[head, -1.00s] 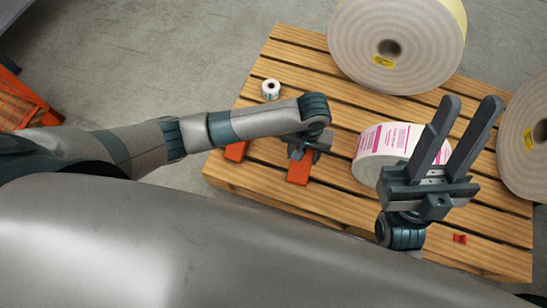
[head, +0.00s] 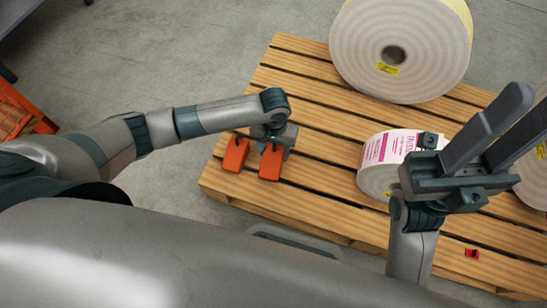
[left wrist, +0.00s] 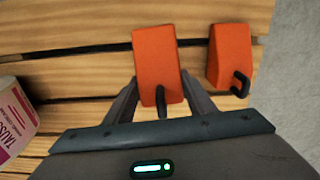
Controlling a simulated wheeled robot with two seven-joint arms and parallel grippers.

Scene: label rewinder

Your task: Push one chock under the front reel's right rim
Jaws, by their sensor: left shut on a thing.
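Two orange wedge chocks with black hooked handles are on the left of the pallet. The right one (head: 270,163) is between the fingers of my left gripper (head: 273,142); it shows in the left wrist view (left wrist: 157,60) between both fingers (left wrist: 163,97). I cannot tell if it is off the slats. The other chock (head: 235,156) lies just left of it, apart, and also shows in the left wrist view (left wrist: 231,58). The front reel (head: 378,179), white with pink printing, stands to the right; my right gripper (head: 529,108), open and empty, is above its right side and hides its right rim.
The slatted wooden pallet (head: 310,195) has clear slats between chocks and front reel. A large pale reel (head: 395,30) stands at the back, another (head: 535,180) at the right edge. A small red piece (head: 472,253) lies at the front right.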

